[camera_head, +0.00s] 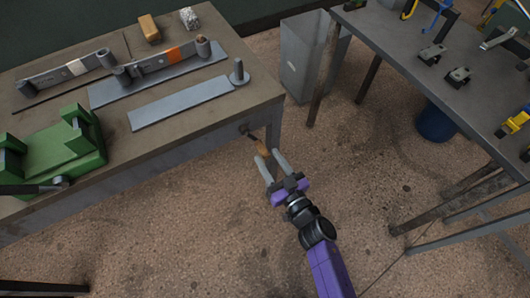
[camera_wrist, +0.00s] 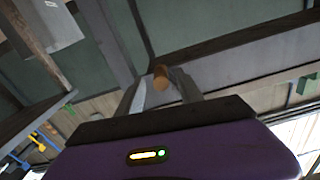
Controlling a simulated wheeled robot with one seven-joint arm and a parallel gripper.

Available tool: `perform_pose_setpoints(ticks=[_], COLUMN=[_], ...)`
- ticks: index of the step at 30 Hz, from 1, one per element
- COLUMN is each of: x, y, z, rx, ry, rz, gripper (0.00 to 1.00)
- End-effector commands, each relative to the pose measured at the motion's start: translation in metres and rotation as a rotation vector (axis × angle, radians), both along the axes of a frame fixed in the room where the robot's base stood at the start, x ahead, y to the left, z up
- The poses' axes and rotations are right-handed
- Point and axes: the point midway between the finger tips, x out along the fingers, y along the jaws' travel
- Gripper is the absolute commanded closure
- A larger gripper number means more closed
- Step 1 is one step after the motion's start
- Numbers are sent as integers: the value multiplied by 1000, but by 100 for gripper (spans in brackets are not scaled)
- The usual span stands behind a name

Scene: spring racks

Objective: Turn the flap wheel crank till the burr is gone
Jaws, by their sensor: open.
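The crank's wooden handle (camera_head: 262,147) sticks out from a dark fitting at the right end of the workbench front. My gripper (camera_head: 269,157) is open at this handle, with one finger on either side of it. In the wrist view the round handle end (camera_wrist: 160,80) shows between the tips of my gripper (camera_wrist: 162,88). I cannot tell whether either finger touches it. I cannot make out the flap wheel or the burr in either view.
The workbench (camera_head: 205,135) carries a green vise-like fixture (camera_head: 60,150), a flat grey bar (camera_head: 180,103), banded steel pieces and a wooden block (camera_head: 149,28). A grey bin (camera_head: 300,55) and a tool table (camera_head: 400,40) stand right. Open floor lies between.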

Motion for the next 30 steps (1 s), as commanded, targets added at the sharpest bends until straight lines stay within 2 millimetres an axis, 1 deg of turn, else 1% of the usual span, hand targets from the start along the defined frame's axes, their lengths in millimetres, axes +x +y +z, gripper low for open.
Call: perform_pose_setpoints(ticks=[1, 3, 7, 17, 18, 20, 21, 23, 24, 30], x=[7, 14, 23, 27, 27, 27, 27, 26, 26, 26], y=[5, 10, 16, 18, 18, 18, 18, 18, 18, 18], z=[-2, -2, -1, 0, 0, 0, 0, 0, 0, 0], rx=[-1, -1, 1, -1, 0, 0, 0, 0, 0, -1], ry=[-2, -2, -2, 1, 0, 0, 0, 0, 0, -1], rz=[2, 2, 2, -1, 0, 0, 0, -1, 0, 0], gripper=[57, 57, 57, 57, 61, 72, 80, 92, 100, 100])
